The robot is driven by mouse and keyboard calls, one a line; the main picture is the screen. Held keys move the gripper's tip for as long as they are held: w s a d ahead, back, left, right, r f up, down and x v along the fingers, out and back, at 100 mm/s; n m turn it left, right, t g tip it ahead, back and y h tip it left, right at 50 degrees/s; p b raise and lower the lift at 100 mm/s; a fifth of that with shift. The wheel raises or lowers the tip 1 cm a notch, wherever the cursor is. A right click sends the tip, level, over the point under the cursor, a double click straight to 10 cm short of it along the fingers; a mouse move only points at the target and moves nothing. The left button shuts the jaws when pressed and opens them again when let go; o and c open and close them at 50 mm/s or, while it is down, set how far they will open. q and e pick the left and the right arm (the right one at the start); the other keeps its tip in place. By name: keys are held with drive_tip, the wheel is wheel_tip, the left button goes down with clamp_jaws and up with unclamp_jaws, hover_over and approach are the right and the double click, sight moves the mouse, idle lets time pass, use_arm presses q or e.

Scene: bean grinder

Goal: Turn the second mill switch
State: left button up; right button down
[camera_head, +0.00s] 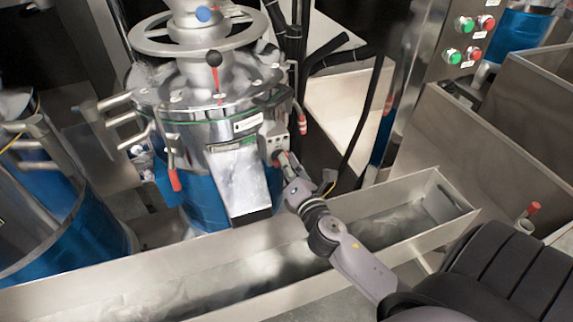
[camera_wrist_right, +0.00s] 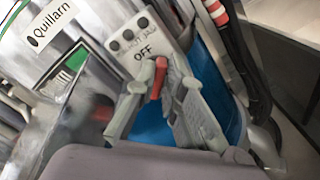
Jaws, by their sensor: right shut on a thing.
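The mill is a round steel machine with a blue lower body (camera_head: 204,203) in the head view. On its right side is a grey switch box (camera_head: 274,138), which also shows in the wrist view (camera_wrist_right: 130,40) with small dark round marks and the word OFF. A red switch handle (camera_wrist_right: 158,78) stands out from it, roughly upright in the wrist view. My right gripper (camera_wrist_right: 156,88) has one finger on each side of the handle and is shut on it. In the head view my right gripper (camera_head: 283,163) reaches the switch box from below right. My left gripper is not in view.
A steel chute (camera_head: 239,180) slopes down left of my right gripper. A long steel trough (camera_head: 140,283) runs below it. A control panel (camera_head: 462,35) with green and red buttons stands at the upper right. Another blue machine (camera_head: 65,225) is at the left. Black hoses (camera_head: 372,105) hang behind the gripper.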

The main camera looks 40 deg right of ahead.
drive_tip(key=m, duration=0.8)
drive_tip(key=shift+d+f, duration=0.2)
drive_tip(key=shift+f, duration=0.1)
drive_tip(key=shift+m, duration=0.3)
drive_tip(key=c, duration=1.7)
unclamp_jaws()
drive_tip(key=v, duration=1.2)
drive_tip(key=shift+f, duration=0.1)
